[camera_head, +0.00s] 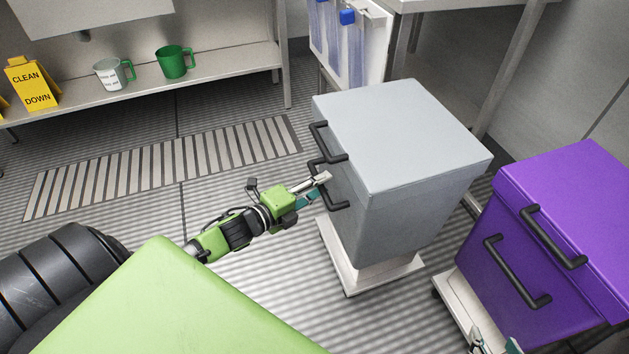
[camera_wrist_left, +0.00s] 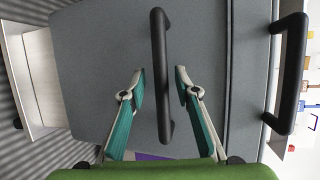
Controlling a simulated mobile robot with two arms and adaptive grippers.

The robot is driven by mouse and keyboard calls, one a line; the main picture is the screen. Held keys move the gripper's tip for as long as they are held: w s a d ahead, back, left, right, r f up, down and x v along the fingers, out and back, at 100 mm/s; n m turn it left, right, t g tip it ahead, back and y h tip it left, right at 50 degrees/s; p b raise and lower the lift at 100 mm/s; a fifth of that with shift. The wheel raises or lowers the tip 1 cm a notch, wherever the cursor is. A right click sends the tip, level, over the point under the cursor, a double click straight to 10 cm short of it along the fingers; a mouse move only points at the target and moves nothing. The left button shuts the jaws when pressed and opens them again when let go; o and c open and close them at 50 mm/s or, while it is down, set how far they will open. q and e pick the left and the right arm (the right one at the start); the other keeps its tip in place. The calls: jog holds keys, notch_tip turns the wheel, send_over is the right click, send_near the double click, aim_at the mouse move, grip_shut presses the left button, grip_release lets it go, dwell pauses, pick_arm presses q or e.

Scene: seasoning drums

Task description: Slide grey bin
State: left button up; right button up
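The grey bin (camera_head: 415,210) stands on a white wheeled base (camera_head: 370,277) in the middle right of the head view. It has two black handles on its near left side, an upper one (camera_head: 321,146) and a lower one (camera_head: 336,205). My left gripper (camera_head: 322,186) is at the lower handle. In the left wrist view its open fingers (camera_wrist_left: 163,87) are on either side of a black handle (camera_wrist_left: 161,75), with gaps on both sides. A second handle (camera_wrist_left: 290,72) is to the right there. My right gripper (camera_head: 492,345) shows only partly at the bottom edge, by the purple bin.
A purple bin (camera_head: 535,265) with black handles stands close to the right of the grey bin. A steel table (camera_head: 512,60) is behind. A floor grate (camera_head: 165,165) and open floor lie to the left. A low shelf holds cups and a yellow sign (camera_head: 32,84).

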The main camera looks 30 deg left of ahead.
pick_arm(q)
jog(key=v, duration=1.2)
jog(key=shift+f, duration=0.15)
dwell(0.3)
